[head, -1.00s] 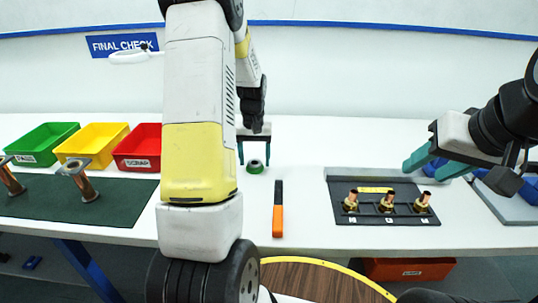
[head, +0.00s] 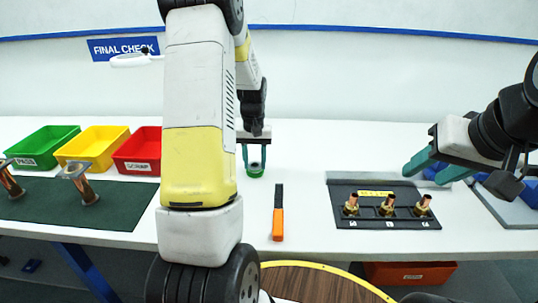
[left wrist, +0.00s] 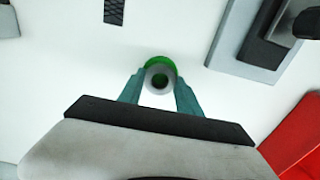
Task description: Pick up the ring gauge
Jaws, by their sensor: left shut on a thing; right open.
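The ring gauge (head: 255,170) is a small green ring with a grey, holed centre, near the middle of the white table in the head view. It also shows in the left wrist view (left wrist: 160,66), between the fingertips. My left gripper (head: 254,160) points down at it, its teal fingers shut on its two sides. In the left wrist view my left gripper (left wrist: 160,84) has a finger on each side of the ring. I cannot tell whether the ring is clear of the table. My right gripper (head: 428,172) is open and empty above the table at the right.
Green (head: 42,146), yellow (head: 92,144) and red (head: 138,150) bins stand at the left behind a dark green mat (head: 120,212) with metal parts. An orange-handled tool (head: 278,222) lies in front of the ring. A black tray (head: 385,183) with brass fittings is to the right.

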